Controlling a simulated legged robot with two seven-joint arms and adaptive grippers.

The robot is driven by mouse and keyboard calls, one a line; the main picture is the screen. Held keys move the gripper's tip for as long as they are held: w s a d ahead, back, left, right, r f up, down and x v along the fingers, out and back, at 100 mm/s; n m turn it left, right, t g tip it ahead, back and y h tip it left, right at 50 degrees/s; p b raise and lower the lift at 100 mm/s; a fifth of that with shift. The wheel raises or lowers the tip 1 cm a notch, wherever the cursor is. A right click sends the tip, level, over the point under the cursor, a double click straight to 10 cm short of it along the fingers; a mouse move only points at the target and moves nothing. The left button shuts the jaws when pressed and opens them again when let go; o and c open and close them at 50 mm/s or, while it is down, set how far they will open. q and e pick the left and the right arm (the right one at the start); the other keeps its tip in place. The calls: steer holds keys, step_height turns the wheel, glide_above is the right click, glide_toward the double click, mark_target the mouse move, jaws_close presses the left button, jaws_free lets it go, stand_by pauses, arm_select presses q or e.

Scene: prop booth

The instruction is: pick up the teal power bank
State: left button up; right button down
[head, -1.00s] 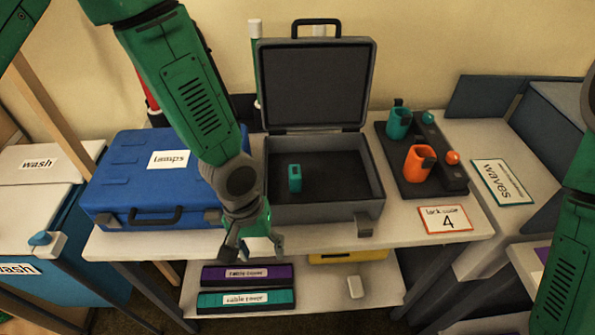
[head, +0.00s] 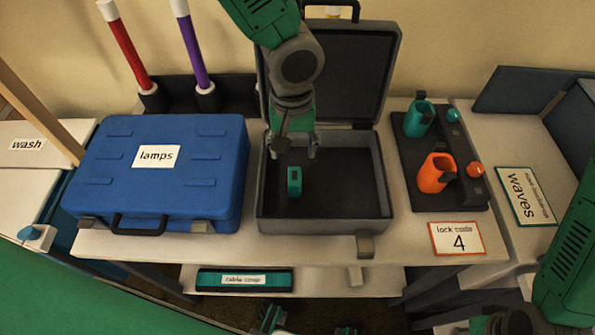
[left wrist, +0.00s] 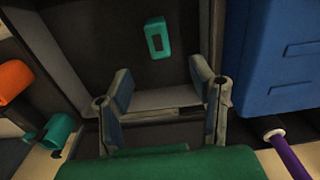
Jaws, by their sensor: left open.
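The teal power bank (head: 294,181) stands on the dark floor of the open grey case (head: 325,208), left of its middle. In the left wrist view the power bank (left wrist: 157,38) lies just beyond my fingertips, apart from them. My left gripper (head: 295,152) is open and empty, reaching down into the case behind the power bank. Its two spread fingers also show in the left wrist view (left wrist: 160,68). My right forearm shows at the lower right, but its gripper is not in sight.
A blue case (head: 215,165) labelled lamps stands close on the left. The grey lid (head: 375,75) stands upright behind. A dark holder (head: 425,190) with orange and teal cups and a lock code card (head: 457,238) are on the right.

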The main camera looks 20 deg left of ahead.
mark_target(296, 175)
arm_select(q)
step_height(296, 175, down, 6)
steer(key=shift+d+f, duration=0.1)
steer(key=shift+s+d+f, duration=0.1)
steer(key=shift+d+f, duration=0.05)
steer(key=shift+f, duration=2.65)
jaws_close()
